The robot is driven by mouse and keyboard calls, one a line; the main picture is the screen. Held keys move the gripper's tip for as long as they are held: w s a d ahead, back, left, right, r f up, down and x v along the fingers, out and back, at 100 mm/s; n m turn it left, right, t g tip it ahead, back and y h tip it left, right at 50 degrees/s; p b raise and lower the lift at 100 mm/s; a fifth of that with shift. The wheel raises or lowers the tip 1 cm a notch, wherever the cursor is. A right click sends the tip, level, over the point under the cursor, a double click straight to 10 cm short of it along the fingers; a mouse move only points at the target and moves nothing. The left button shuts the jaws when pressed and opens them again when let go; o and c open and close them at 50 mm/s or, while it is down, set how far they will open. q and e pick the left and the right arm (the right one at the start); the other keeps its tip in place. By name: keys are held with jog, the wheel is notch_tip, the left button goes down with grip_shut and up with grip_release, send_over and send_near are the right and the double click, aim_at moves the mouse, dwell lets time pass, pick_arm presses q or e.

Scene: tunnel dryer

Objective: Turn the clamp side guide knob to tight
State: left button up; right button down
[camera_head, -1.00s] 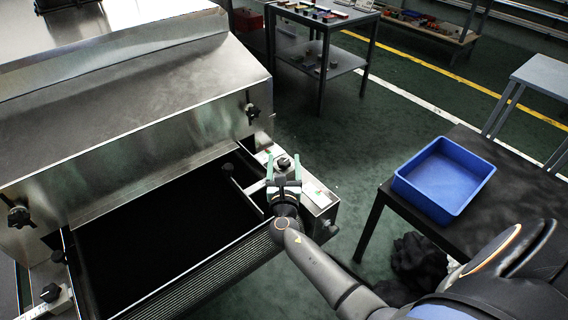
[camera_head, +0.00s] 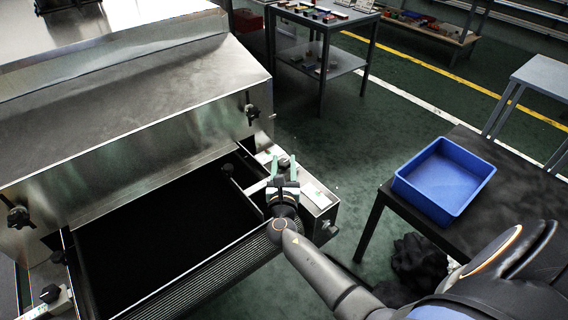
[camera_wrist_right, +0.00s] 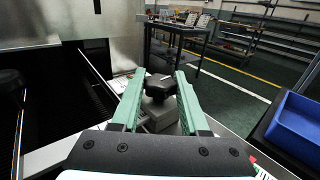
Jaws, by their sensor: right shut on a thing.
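The black clamp side guide knob (camera_wrist_right: 160,87) sits on a grey block on the dryer's near-right side rail (camera_head: 316,196). In the right wrist view it stands between the green fingers of my right gripper (camera_wrist_right: 159,76). In the head view my right gripper (camera_head: 284,160) reaches over the rail and is shut on the knob, whose dark top (camera_head: 284,161) is mostly hidden by the fingers. The knob's angle is hard to read. My left gripper is out of view.
The dryer's steel hood (camera_head: 130,100) rises at left, with black knobs (camera_head: 251,112) on its face. The dark belt (camera_head: 165,235) lies left of my gripper. A blue bin (camera_head: 443,180) sits on a dark table at right.

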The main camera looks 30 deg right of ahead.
jog(key=shift+m+g+h, duration=0.7)
jog(key=shift+h, duration=0.1)
jog(key=shift+c, duration=2.2)
grip_release()
jog(key=shift+n+t+y, duration=0.3)
jog(key=shift+n+t+y, duration=0.3)
jog(key=shift+y, duration=0.1)
jog(key=shift+s+n+y+p, duration=0.15)
jog(key=shift+n+y+p, duration=0.15)
jog(key=shift+y+p, duration=0.1)
jog(key=p+v, duration=0.1)
jog(key=v, duration=0.5)
jog(key=p+v, duration=0.1)
jog(key=v, duration=0.5)
jog(key=shift+a+f, duration=0.15)
jog(key=shift+f, duration=0.05)
